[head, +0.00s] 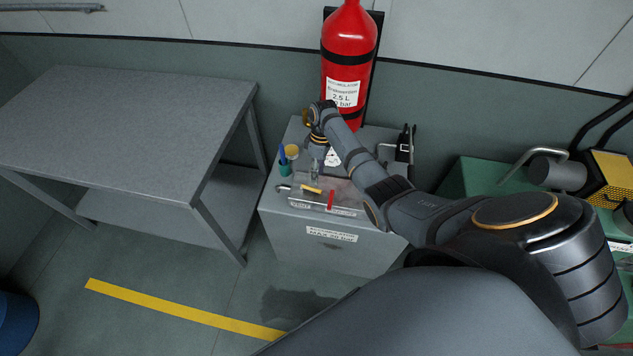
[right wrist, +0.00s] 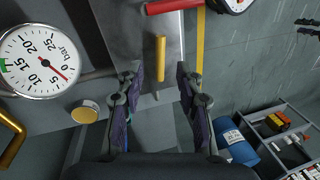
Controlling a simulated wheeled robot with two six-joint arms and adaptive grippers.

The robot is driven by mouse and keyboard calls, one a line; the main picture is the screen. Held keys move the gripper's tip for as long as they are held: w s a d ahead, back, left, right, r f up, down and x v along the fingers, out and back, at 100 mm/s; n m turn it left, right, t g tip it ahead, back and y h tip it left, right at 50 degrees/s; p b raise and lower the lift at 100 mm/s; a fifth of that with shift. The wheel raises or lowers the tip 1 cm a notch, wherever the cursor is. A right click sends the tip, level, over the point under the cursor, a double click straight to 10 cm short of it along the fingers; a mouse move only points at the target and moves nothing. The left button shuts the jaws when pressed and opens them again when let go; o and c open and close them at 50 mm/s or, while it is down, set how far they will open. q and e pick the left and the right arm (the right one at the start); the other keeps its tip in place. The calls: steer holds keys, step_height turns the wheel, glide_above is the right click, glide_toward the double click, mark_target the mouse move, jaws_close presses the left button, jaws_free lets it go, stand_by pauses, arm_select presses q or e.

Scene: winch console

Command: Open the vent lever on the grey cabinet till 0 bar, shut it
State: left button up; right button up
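The grey cabinet (head: 290,228) stands below the red accumulator bottle (head: 348,55). On its top front are a yellow-handled lever (head: 311,190) and a red-handled lever (head: 330,200); I cannot read which is the vent. My right gripper (head: 315,165) is above the cabinet top, pointing down. In the right wrist view my right gripper (right wrist: 160,88) is open and empty, with the yellow lever (right wrist: 161,58) ahead between the fingers, apparently untouched. A round bar gauge (right wrist: 40,60) shows its red needle between 0 and 5. My left gripper is not in view.
A bare grey table (head: 130,120) stands left of the cabinet, a gap between. A small cup with pens (head: 286,166) sits on the cabinet's left edge. Green machinery (head: 490,185) is at the right. A blue drum (head: 15,318) stands at the lower left.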

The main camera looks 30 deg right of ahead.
step_height(320, 180, up, 6)
steer(key=shift+w+d, duration=0.35)
steer(key=shift+d, duration=0.1)
